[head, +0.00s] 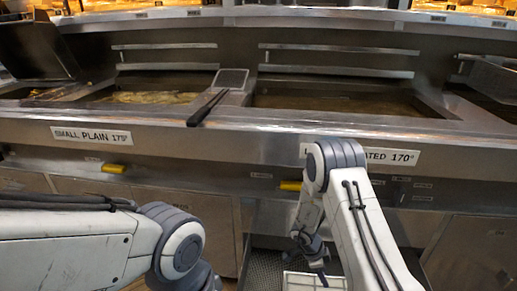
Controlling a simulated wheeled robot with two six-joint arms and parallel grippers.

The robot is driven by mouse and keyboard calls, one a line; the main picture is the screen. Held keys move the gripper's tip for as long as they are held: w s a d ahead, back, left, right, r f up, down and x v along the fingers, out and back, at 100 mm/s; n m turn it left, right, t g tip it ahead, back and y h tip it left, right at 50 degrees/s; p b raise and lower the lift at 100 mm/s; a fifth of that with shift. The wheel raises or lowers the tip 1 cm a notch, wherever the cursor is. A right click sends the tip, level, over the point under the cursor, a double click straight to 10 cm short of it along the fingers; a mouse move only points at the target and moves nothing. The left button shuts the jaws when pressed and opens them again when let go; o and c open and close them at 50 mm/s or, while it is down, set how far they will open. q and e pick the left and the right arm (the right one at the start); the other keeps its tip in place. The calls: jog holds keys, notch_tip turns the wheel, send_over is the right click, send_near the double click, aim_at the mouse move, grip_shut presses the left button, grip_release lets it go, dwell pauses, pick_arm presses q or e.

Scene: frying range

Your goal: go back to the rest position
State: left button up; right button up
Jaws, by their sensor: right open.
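My right arm comes in from the lower right, bends at its elbow in front of the fryer, and reaches down. My right gripper (318,268) is open and hangs low in front of the fryer cabinet. It is over or close to a white, box-like thing (312,282) at the bottom edge; I cannot tell whether they touch. I see nothing held in it. My left arm comes in from the left and bends down at the lower left. Its gripper is out of the picture.
The fryer front (240,145) runs across the view. Its left vat (150,97) holds pale food; its right vat (335,103) shows dark oil. A dark handle (207,108) juts over the front edge between them. Yellow handles (114,168) stick out below. Dark grating (265,265) lies beneath.

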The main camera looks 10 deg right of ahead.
jog(key=w+a+r+n+t+y, duration=0.25)
jog(key=a+r+n, duration=0.2)
jog(key=r, duration=0.45)
jog(key=w+a+r+n+t+y, duration=0.2)
jog(key=a+r+n+t, duration=0.1)
jog(key=r+n, duration=0.4)
jog(key=s+a+r+n+g, duration=0.1)
jog(key=s+r+n, duration=0.3)
jog(key=s, duration=0.3)
jog(key=s+r+n+g, duration=0.1)
jog(key=s+r+n, duration=0.35)
jog(key=s, duration=0.35)
jog(key=s+a+r+n+g, duration=0.1)
jog(key=s+a+r+n, duration=0.25)
jog(key=s+a, duration=0.35)
jog(key=s+a+r+n+g, duration=0.2)
jog(key=s+a+n, duration=0.2)
jog(key=s+a, duration=0.3)
notch_tip(320, 180, up, 26)
jog(key=p, duration=2.6)
jog(key=shift+d+y, duration=0.2)
jog(key=shift+y, duration=0.25)
jog(key=shift+s, duration=0.1)
